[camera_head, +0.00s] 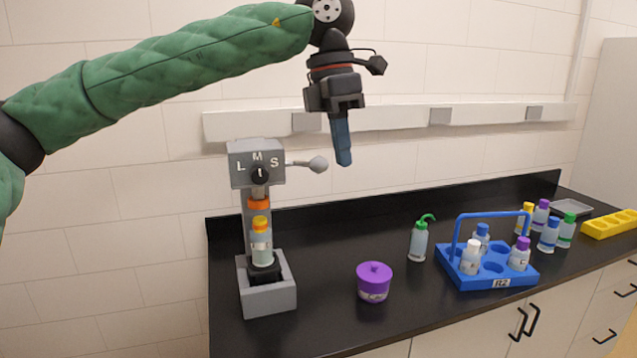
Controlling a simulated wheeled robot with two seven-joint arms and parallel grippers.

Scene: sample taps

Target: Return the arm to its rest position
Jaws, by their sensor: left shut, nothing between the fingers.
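My left arm, in a green quilted sleeve, reaches in from the left in the head view. My left gripper (343,160) hangs from it, pointing down with its blue fingers together and empty. It is in the air in front of the wall, above and to the right of the grey sample tap (257,165). The tap has L, M and S marks, a black dial and a side lever with a round knob (318,164). A bottle with a yellow-orange cap (261,240) stands upright under its outlet. My right gripper is not in view.
On the black counter (330,325) stand a purple lidded jar (374,283), a green-topped squeeze bottle (419,242) and a blue carrier (490,283) with several bottles. More capped bottles, a grey tray (570,207) and a yellow rack (608,226) are at the right. A grey-white rail (400,117) runs along the wall.

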